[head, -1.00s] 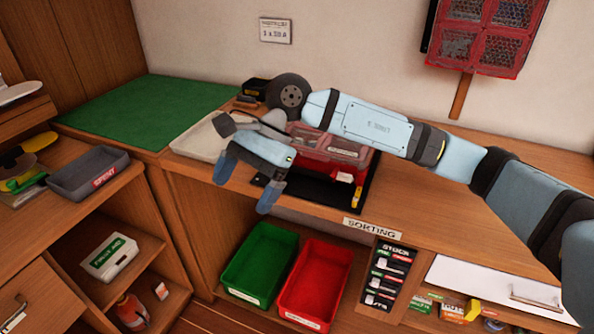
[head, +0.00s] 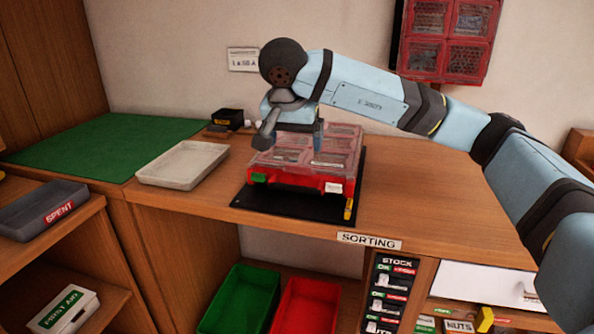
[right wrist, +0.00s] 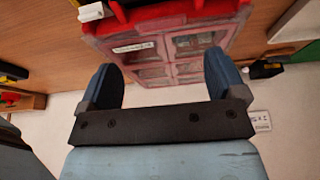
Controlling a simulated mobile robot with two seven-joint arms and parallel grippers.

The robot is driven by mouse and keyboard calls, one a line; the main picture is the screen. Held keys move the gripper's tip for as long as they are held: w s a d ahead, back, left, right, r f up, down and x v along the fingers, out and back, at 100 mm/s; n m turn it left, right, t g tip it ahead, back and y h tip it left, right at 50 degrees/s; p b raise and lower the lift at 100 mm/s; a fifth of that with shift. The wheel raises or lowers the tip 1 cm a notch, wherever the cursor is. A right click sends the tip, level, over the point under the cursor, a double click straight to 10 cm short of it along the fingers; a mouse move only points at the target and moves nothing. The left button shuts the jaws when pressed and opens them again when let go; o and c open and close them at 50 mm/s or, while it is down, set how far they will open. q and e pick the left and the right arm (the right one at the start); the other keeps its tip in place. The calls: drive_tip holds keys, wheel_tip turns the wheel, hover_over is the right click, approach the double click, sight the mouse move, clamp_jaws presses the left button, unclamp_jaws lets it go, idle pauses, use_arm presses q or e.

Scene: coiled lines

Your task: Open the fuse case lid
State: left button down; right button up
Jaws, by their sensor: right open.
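The fuse case (head: 285,178) is red with a clear, divided lid. It lies on a black mat (head: 255,203) on the wooden counter. Its lid (head: 335,148) looks shut. A green patch (head: 259,177) and a white patch (head: 333,187) show on its front edge. My right gripper (head: 300,138) is over the left rear part of the case and hides some of the lid. In the right wrist view my right gripper (right wrist: 163,84) is open and empty, its fingers apart with the lid (right wrist: 170,50) beyond them. Contact cannot be told. My left gripper is not in view.
A pale tray (head: 183,166) and a green mat (head: 95,148) are left of the case. A yellow-tipped item (head: 349,208) lies at the mat's right edge. A red mesh-front cabinet (head: 447,40) hangs on the wall. The counter to the right is clear under my arm.

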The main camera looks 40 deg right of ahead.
sight(298, 167)
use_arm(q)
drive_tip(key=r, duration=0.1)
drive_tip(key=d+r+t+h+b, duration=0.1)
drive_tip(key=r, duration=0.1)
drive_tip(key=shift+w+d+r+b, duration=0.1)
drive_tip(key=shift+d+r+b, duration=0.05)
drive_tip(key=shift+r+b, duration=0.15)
use_arm(e)
drive_tip(key=x, duration=0.7)
drive_tip(key=shift+f, duration=0.4)
drive_tip(key=shift+c, duration=0.4)
